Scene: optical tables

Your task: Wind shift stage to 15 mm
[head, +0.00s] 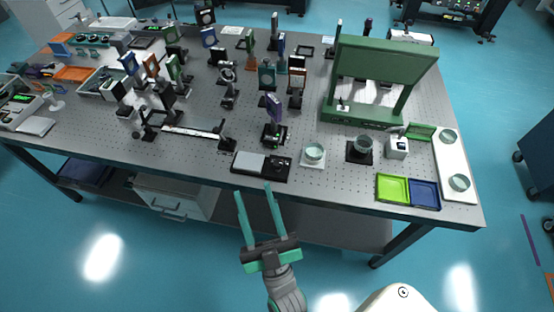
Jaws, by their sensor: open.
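My gripper (253,190) is open and empty, its two long green fingers pointing at the table's front edge. The fingertips appear just in front of a low black unit with a grey plate and round dial (278,168). Behind that unit, a purple-framed optic on a black mount (273,134) stands upright on the table. A long pale rail with black ends (192,132) lies to its left. I cannot tell for sure which of these is the shift stage, and no millimetre scale is readable.
The perforated optical table (330,184) carries many upright optic mounts at the back left. A green gantry frame (385,55) stands at the back right. Glass dishes (314,152), a lime tray (392,188) and a blue tray (424,194) lie along the right front. Floor is open in front.

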